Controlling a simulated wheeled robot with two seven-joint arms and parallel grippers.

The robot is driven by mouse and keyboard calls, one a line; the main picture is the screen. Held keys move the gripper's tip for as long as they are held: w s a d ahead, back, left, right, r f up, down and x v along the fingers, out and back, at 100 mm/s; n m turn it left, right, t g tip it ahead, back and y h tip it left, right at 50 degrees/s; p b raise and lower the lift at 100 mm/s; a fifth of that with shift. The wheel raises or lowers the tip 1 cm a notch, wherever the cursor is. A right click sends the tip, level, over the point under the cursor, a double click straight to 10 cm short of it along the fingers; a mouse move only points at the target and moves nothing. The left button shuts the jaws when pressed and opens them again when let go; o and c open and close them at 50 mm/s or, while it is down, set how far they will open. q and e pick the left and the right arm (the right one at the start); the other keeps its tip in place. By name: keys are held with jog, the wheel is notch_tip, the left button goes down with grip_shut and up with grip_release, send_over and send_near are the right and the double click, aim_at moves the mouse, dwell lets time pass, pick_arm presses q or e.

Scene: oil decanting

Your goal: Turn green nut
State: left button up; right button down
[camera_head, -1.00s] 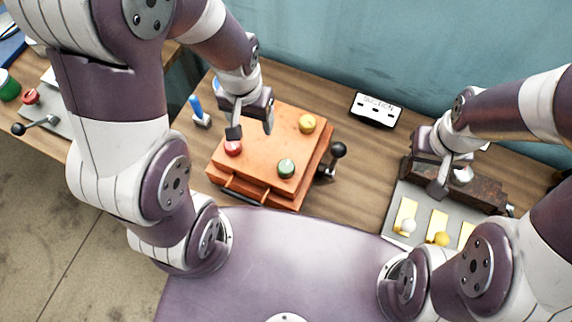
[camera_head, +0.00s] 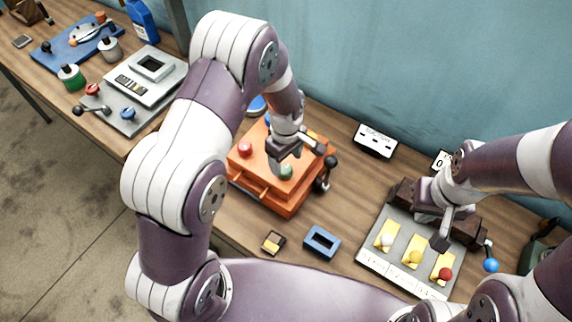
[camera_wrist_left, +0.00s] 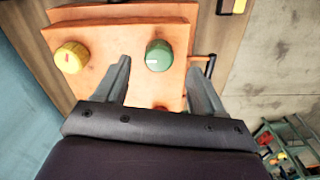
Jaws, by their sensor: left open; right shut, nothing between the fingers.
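The green nut (camera_head: 286,172) sits on top of the orange box (camera_head: 262,165). The left wrist view shows it as a round green knob (camera_wrist_left: 158,55) with a white mark. My left gripper (camera_head: 284,161) is open above the box at the green nut, and partly hides it in the head view. In the left wrist view, the nut appears between the two spread fingers; I cannot tell whether they touch it. My right gripper (camera_head: 441,242) is shut and empty, over the grey panel (camera_head: 380,262).
A red nut (camera_head: 245,149) and a yellow nut (camera_wrist_left: 70,57) are on the same box. A black-knobbed lever (camera_head: 328,166) stands at its right side. A blue frame (camera_head: 322,242) and a small yellow-and-dark block (camera_head: 273,242) lie in front. Yellow plates with knobs are on the panel.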

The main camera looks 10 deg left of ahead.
aim_at(286, 169)
pick_arm(q)
notch_tip(286, 169, down, 4)
jog(key=shift+f+p, duration=0.1)
jog(key=shift+p, duration=0.35)
jog(key=shift+w+a+f, duration=0.2)
jog(key=shift+w+f, duration=0.05)
jog(key=shift+f, duration=0.2)
jog(key=shift+s+d, duration=0.15)
jog(key=shift+s, duration=0.05)
jog(key=shift+r, duration=0.1)
jog(key=c, duration=1.1)
jog(key=shift+o, duration=0.2)
